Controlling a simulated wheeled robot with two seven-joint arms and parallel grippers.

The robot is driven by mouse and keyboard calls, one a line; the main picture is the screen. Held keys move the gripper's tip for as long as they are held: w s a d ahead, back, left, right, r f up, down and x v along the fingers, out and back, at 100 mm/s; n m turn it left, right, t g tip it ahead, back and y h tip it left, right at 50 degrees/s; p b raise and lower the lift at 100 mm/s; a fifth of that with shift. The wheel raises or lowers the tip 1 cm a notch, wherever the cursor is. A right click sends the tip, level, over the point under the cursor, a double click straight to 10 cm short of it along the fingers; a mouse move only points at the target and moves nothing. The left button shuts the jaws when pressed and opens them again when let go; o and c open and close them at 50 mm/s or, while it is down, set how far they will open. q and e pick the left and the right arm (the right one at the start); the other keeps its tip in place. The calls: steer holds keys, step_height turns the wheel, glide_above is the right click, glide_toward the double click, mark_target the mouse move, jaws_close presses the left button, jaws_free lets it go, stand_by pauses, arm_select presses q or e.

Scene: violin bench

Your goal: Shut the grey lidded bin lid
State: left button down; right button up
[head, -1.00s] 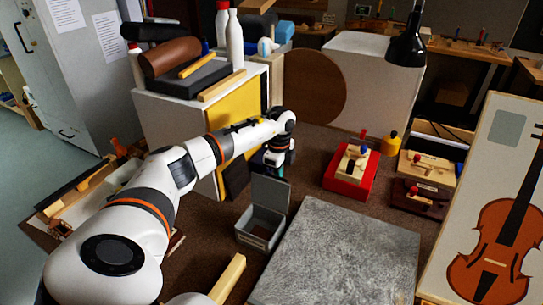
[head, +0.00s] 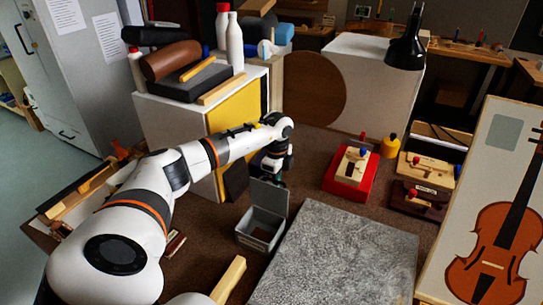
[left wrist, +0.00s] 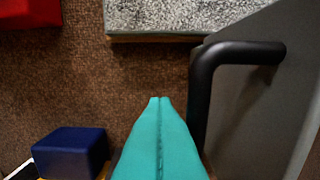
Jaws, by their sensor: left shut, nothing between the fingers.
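The grey lidded bin (head: 260,236) stands on the brown bench left of the grey slab, its inside showing. Its lid (head: 270,196) stands up, open, at the bin's back edge. In the left wrist view the lid (left wrist: 268,112) fills the right side, with a black bar handle (left wrist: 201,85) on it. My left gripper (left wrist: 160,99) has its teal fingers shut and empty, just beside the handle; I cannot tell if they touch. In the head view the fingers are largely hidden behind the lid, on its far side. My right gripper is not in view.
The grey stone slab (head: 335,260) lies right of the bin. A red block (head: 350,180) with a wooden tool stands beyond it. A dark blue block (left wrist: 70,152) shows in the left wrist view. A white cabinet (head: 175,130) stands behind my left arm. A wooden stick (head: 229,279) lies in front.

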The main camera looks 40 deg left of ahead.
arm_select(q)
steer(key=shift+s+d+p, duration=0.2)
steer(key=shift+s+p, duration=0.4)
steer(key=shift+s, duration=0.15)
steer(key=shift+s+d+p, duration=0.25)
steer(key=shift+s+p, duration=0.3)
steer(key=shift+s, duration=0.15)
steer(key=shift+s+d+p, duration=0.2)
steer(key=shift+s+p, duration=0.4)
steer(key=shift+s, duration=0.15)
step_height(320, 180, up, 10)
steer(key=p, duration=0.9)
glide_above(269, 189)
steer(key=shift+s+a, duration=0.1)
steer(key=shift+s, duration=0.05)
steer(key=shift+f, duration=0.1)
